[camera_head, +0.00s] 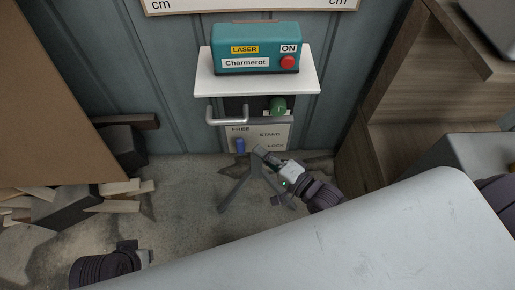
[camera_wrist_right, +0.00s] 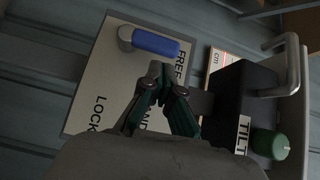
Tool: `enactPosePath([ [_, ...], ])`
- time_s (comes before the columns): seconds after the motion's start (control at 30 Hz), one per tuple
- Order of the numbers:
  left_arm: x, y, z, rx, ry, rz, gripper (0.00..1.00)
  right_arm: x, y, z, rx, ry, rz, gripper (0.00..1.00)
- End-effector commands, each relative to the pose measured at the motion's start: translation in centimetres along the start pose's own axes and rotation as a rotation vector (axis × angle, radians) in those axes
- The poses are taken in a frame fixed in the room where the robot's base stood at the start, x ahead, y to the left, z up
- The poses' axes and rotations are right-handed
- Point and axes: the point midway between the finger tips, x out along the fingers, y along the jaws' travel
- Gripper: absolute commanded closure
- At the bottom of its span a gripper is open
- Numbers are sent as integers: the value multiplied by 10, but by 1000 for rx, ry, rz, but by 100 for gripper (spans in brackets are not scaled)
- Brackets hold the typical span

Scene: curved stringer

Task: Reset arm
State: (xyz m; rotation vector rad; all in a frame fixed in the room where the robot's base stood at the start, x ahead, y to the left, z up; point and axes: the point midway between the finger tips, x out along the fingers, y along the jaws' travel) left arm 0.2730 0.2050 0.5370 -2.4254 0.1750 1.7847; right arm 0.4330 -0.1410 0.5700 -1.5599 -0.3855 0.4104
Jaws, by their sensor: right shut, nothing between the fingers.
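My right gripper (camera_head: 264,156) is in front of the low panel of the laser stand, and its fingers are shut and empty. In the right wrist view the closed fingertips (camera_wrist_right: 160,77) show over the panel (camera_wrist_right: 95,75) marked FREE, STAND and LOCK. A blue-handled lever (camera_head: 241,146) on that panel is close by, to the left of the gripper; it also shows in the right wrist view (camera_wrist_right: 155,43), apart from the fingers. My left gripper (camera_head: 143,257) is low at the left, small and partly seen; its fingers cannot be made out.
A teal laser box (camera_head: 257,50) with a red button (camera_head: 288,62) sits on a white shelf (camera_head: 210,82). Below are a grey handle (camera_head: 228,121) and a green knob (camera_head: 278,104). Wooden shelving (camera_head: 415,95) stands right. Wood scraps (camera_head: 110,189) lie left. A large pale surface (camera_head: 390,225) fills the foreground.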

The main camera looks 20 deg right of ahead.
Motion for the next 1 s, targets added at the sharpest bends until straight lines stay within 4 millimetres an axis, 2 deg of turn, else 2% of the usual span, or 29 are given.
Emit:
enactPosePath([
  [0.03,0,0,0,0,0,0,100,-14,2,0,0,-1,6,100],
  [0.2,0,0,0,0,0,0,100,-50,1,0,0,-1,5,100],
  [0.3,0,0,0,0,0,0,100,-68,1,0,-1,-1,4,100],
  [0.47,0,0,0,0,0,0,100,-85,1,0,-1,0,3,100],
  [0.63,0,0,0,0,0,0,100,-90,0,0,-1,1,0,100],
  [0.83,0,0,0,0,0,0,100,-87,1,2,-27,-2,19,100],
  [1.0,0,0,0,0,0,0,100,-72,12,19,-214,-31,158,100],
])
